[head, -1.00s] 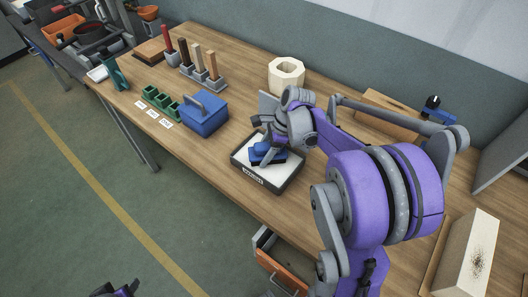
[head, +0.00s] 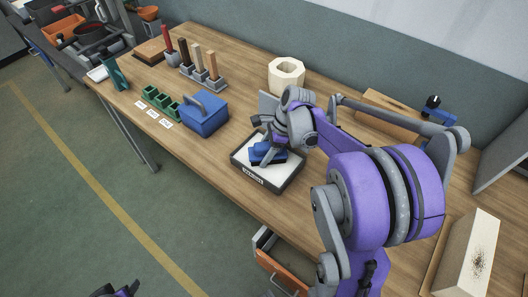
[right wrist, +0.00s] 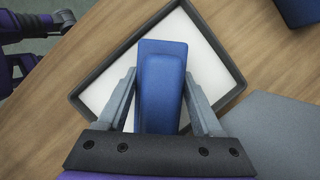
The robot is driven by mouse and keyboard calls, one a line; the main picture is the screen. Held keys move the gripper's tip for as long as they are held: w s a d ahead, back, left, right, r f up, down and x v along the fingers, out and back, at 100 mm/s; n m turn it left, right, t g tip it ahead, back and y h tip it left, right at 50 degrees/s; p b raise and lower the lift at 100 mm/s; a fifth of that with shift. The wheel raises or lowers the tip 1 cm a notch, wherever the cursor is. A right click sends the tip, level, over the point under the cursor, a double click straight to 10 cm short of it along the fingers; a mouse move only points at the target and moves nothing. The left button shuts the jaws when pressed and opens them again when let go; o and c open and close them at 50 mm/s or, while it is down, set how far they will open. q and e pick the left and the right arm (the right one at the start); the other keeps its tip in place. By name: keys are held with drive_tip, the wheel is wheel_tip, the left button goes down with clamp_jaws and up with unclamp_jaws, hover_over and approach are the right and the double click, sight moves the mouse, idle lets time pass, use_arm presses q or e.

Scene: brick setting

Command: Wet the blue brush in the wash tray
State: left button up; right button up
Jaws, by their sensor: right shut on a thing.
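The wash tray (head: 290,183) is a dark-rimmed tray with a white inside and a label on its front, standing on the wooden bench. The blue brush (head: 262,153) is over the white inside of the tray; it also shows in the right wrist view (right wrist: 162,85). My right gripper (head: 270,150) is shut on the blue brush, with one finger on each side of it in the right wrist view (right wrist: 161,92). I cannot tell whether the brush touches the tray's floor. My left gripper (head: 118,290) shows only in part at the bottom edge of the head view.
A blue box with a handle (head: 205,115) stands left of the tray, beside small green bins (head: 160,101). Upright handled tools (head: 198,62) stand behind. A cream hollow block (head: 286,74) is at the back. An open drawer (head: 280,270) sticks out below the bench.

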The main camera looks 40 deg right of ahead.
sight(260, 146)
drive_tip(key=shift+r+p, duration=1.65)
drive_tip(key=shift+r, duration=1.85)
use_arm(q)
drive_tip(key=r, duration=0.1)
drive_tip(key=w+r, duration=0.1)
drive_tip(key=r, duration=0.1)
drive_tip(key=w+r, duration=0.1)
drive_tip(key=shift+w+r, duration=0.15)
drive_tip(key=shift+r, duration=0.2)
